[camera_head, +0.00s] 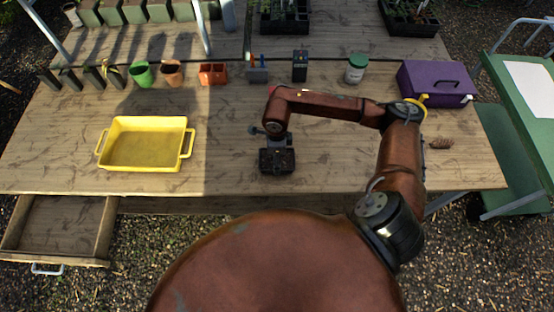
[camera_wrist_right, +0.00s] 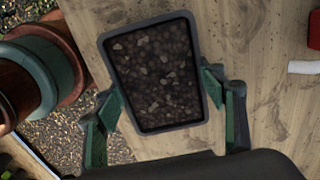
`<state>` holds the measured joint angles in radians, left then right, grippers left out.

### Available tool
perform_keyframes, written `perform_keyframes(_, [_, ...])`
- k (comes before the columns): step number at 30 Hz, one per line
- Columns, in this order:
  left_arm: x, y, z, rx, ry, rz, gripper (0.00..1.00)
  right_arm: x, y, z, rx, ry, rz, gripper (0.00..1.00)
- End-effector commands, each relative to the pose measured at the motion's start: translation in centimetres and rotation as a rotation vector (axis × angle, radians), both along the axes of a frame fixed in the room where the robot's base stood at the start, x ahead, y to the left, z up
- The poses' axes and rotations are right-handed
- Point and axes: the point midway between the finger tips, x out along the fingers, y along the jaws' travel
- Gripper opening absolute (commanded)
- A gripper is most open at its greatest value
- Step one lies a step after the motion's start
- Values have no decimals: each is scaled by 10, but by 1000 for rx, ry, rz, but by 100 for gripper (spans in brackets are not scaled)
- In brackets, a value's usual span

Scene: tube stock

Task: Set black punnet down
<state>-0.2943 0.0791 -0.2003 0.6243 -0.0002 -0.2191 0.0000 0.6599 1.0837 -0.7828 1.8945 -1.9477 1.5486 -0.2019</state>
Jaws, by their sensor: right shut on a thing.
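The black punnet (camera_wrist_right: 152,75) is a dark rectangular tub filled with brown, gravelly soil. In the right wrist view my right gripper (camera_wrist_right: 162,92) has one finger on each side of it, shut on its walls. In the head view the punnet (camera_head: 277,161) is at the middle of the table, under the end of my right arm, with my right gripper (camera_head: 276,142) over it. I cannot tell whether its base touches the wood. My left gripper is not in view.
A yellow tray (camera_head: 188,125) stands to the left on the wooden table (camera_head: 231,130). A purple case (camera_head: 436,82) is at right. An open drawer (camera_head: 58,262) juts out front left.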

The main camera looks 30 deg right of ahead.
Motion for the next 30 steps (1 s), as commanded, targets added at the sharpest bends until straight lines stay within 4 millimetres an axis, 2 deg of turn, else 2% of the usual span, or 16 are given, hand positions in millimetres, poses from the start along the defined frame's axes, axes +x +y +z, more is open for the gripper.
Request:
perform_keyframes(3, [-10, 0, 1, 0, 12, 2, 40, 0, 1, -13, 2, -1, -2, 33])
perform_keyframes(14, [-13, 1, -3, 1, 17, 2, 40, 0, 0, -18, 0, -1, -1, 33])
perform_keyframes(15, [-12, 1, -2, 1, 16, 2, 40, 0, 0, -18, 0, 0, -1, 66])
perform_keyframes(22, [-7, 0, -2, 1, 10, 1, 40, 0, 0, -17, 0, 0, -1, 81])
perform_keyframes(30, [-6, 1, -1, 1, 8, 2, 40, 0, 0, -17, 0, 0, -1, 81])
